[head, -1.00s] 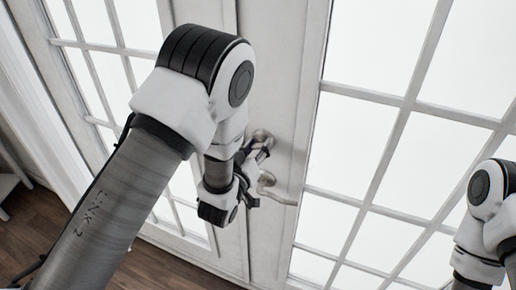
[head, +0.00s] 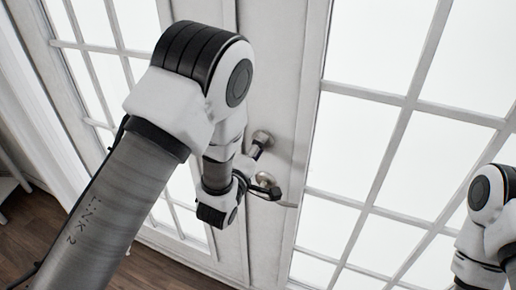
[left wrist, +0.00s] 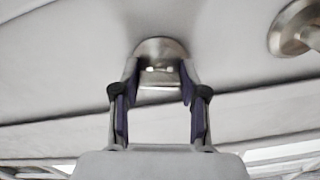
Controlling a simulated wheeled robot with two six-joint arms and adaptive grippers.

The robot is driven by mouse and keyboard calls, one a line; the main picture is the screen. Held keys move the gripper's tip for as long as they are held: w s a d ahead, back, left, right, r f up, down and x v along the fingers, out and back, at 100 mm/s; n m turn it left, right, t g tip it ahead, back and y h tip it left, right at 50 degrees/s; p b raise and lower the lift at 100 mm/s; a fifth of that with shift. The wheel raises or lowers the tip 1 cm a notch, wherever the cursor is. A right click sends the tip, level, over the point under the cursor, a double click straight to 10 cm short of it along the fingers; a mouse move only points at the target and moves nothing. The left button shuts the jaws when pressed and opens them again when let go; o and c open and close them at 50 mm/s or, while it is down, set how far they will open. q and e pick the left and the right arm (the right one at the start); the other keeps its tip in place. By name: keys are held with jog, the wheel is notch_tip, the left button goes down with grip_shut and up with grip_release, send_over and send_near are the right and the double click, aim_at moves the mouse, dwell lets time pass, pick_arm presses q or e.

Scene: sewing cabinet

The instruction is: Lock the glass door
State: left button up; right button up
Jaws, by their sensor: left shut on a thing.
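The white glass door (head: 370,150) fills most of the head view. In the left wrist view the lock knob (left wrist: 160,48) is at top centre and the handle's round base (left wrist: 298,28) is at upper right. My left gripper (left wrist: 160,74) has its two purple-lined fingertips on either side of the knob, closed on it. In the head view my left wrist partly covers this spot. My right gripper is out of the picture.
A second glazed panel (head: 105,30) stands to the left of the stile. Brown wooden floor (head: 150,268) shows at bottom left. My right arm is at the right edge, apart from the handle. White window bars cross the panes.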

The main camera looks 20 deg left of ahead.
pick_arm(q)
jog(key=shift+n, duration=1.6)
jog(key=o, duration=1.2)
jog(key=shift+c, duration=0.2)
jog(key=shift+s, duration=0.1)
jog(key=s, duration=0.7)
jog(key=shift+s+a, duration=0.15)
jog(key=shift+a, duration=0.3)
jog(key=shift+f, duration=0.1)
